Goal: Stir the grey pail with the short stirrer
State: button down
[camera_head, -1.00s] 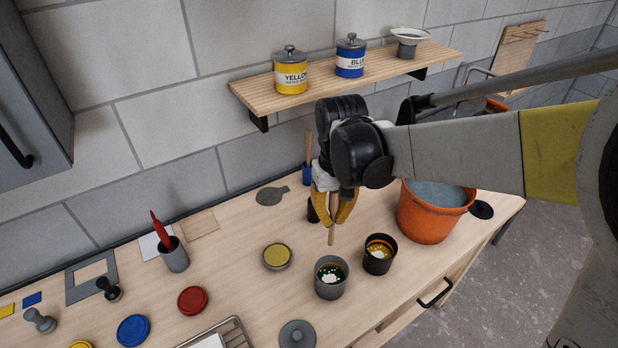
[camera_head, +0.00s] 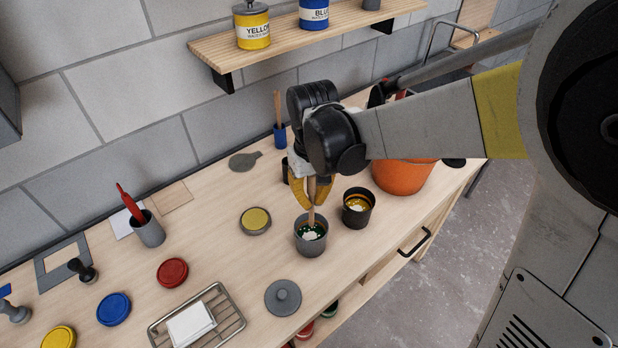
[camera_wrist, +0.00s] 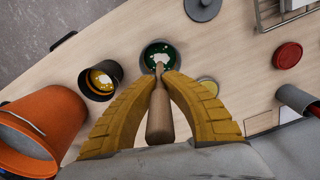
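The grey pail (camera_head: 311,246) stands on the bench with green paint and a white patch inside; it also shows in the wrist view (camera_wrist: 143,60). My gripper (camera_head: 312,205) is right above it, its yellow fingers shut on the short wooden stirrer (camera_wrist: 160,112). The stirrer points down, and its lower end is at the pail's mouth, over or in the paint; I cannot tell how deep. A dark pail (camera_head: 357,221) with yellow-orange paint and a white patch stands to the right of the grey pail, apart from it.
An orange bucket (camera_head: 402,178) stands behind the dark pail. A grey lid (camera_head: 283,298) lies in front of the grey pail, and a yellow-topped tin (camera_head: 255,221) lies to its left. A blue holder (camera_head: 280,137) with a wooden stick stands behind. A wire rack (camera_head: 229,312) is front left.

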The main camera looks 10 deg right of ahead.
aim_at(311, 225)
jog(key=shift+f+b, duration=3.4)
jog(key=shift+f, duration=1.15)
jog(key=shift+w, duration=0.1)
